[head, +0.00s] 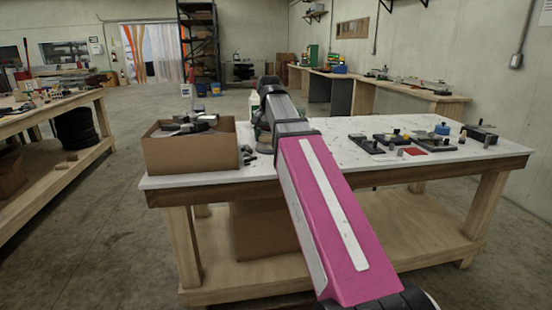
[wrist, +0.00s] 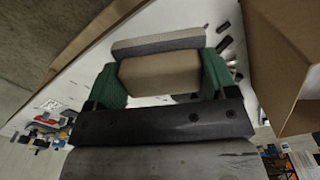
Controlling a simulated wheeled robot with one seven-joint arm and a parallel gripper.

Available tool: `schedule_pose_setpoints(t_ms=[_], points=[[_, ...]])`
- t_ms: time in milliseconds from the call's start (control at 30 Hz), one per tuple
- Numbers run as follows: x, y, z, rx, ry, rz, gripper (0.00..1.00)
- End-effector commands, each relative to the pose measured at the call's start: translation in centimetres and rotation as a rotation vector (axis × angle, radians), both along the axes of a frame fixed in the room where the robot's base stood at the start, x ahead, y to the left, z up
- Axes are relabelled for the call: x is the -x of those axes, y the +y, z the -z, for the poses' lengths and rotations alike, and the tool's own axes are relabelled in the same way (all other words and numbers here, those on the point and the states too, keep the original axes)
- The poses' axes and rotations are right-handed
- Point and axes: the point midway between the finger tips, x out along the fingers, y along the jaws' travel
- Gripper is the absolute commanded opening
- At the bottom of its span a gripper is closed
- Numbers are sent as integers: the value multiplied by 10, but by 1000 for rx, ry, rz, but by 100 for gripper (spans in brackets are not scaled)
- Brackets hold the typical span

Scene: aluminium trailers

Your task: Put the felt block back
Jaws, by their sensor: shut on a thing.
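In the wrist view, my gripper (wrist: 160,66) has green fingers on both sides of a tan block with a grey layer along its far side, which I take to be the felt block (wrist: 160,73). The fingers are shut on it. White tabletop shows around and beyond the block; I cannot tell whether the block touches it. In the head view, my own arm hides the gripper and the block.
A cardboard box (head: 190,155) holding dark parts stands at the table's left end; it shows close at right in the wrist view (wrist: 262,60). Small dark pieces (head: 249,155) lie beside it. Several dark fixtures and a blue roll (head: 442,130) occupy the right of the white worktable (head: 330,150).

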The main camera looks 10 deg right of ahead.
Motion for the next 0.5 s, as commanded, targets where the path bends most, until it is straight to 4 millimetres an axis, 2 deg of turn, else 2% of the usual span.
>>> schedule_pose_setpoints(t_ms=[100,300,500], points=[[-25,-12,14,0,2,3,59],[-61,-30,38,0,2,2,59],[-85,-42,55,0,1,0,59]])
